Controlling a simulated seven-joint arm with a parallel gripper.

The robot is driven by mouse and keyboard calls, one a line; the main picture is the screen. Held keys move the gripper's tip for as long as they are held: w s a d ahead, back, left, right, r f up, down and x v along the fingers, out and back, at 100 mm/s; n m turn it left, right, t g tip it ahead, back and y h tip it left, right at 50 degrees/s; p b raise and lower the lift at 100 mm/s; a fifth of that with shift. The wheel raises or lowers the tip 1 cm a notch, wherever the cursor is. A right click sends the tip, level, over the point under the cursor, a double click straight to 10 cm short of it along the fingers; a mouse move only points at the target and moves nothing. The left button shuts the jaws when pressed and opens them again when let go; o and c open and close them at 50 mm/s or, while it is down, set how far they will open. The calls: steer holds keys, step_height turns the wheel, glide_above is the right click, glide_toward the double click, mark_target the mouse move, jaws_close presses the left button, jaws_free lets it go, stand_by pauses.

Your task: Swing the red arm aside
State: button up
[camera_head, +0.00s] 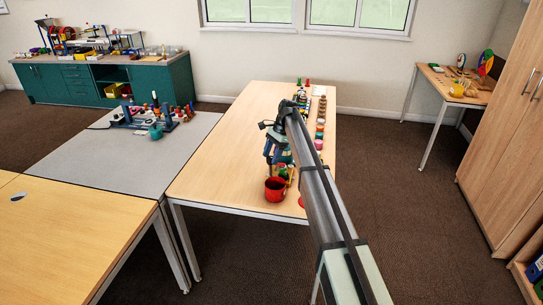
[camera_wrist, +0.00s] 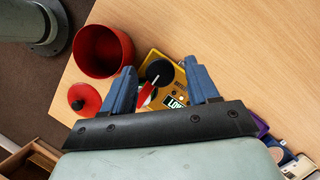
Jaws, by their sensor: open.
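In the wrist view, the red arm (camera_wrist: 146,96) is a small red piece on a yellow box (camera_wrist: 180,84) with a partly hidden label. It lies beside a black round part (camera_wrist: 160,72) of the box. My gripper (camera_wrist: 160,66) is open, its two blue fingers on either side of the black part and the red arm. It appears to hold nothing. I cannot tell how high the fingers are above the box or whether they touch the red arm. In the head view, my gripper (camera_head: 277,153) is over the wooden table, and my own arm hides much around it.
A red pot (camera_wrist: 103,52) stands left of the box, close to the left finger, with a red knobbed lid (camera_wrist: 84,100) near the table edge. The pot also shows in the head view (camera_head: 275,190). Several small items (camera_head: 320,130) line the table's right side. The table's left side is clear.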

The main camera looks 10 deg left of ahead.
steer(key=shift+f, duration=0.1)
steer(key=c, duration=1)
